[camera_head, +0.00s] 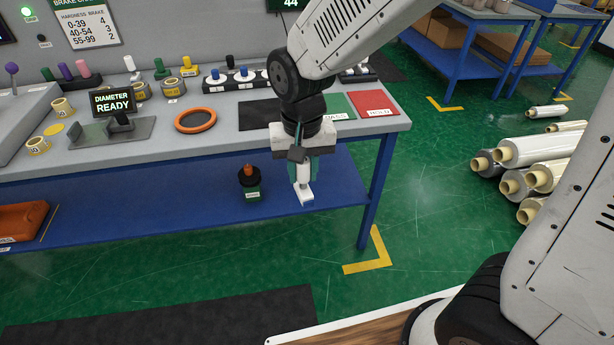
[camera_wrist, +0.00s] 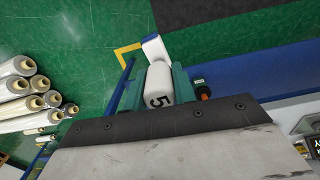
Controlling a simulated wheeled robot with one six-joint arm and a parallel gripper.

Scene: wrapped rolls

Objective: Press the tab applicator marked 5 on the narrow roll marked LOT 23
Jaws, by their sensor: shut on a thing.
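My gripper (camera_head: 303,178) is shut on the white tab applicator (camera_head: 304,190), which has a blue tip and hangs downward in front of the bench. In the wrist view the applicator (camera_wrist: 159,86) shows a black 5 between the green fingers of my gripper (camera_wrist: 160,88). Its far end angles away toward the floor. Wrapped rolls (camera_head: 548,158) lie in a pile on the green floor at the right, well apart from my gripper. They also show at the left of the wrist view (camera_wrist: 24,88). No LOT marking is readable, so I cannot tell which is LOT 23.
The grey bench (camera_head: 220,140) holds tape rolls, an orange ring (camera_head: 196,120) and other stamps. A dark applicator with an orange top (camera_head: 249,180) stands on the blue lower shelf (camera_head: 190,202). Open green floor (camera_head: 425,190) lies between bench and rolls.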

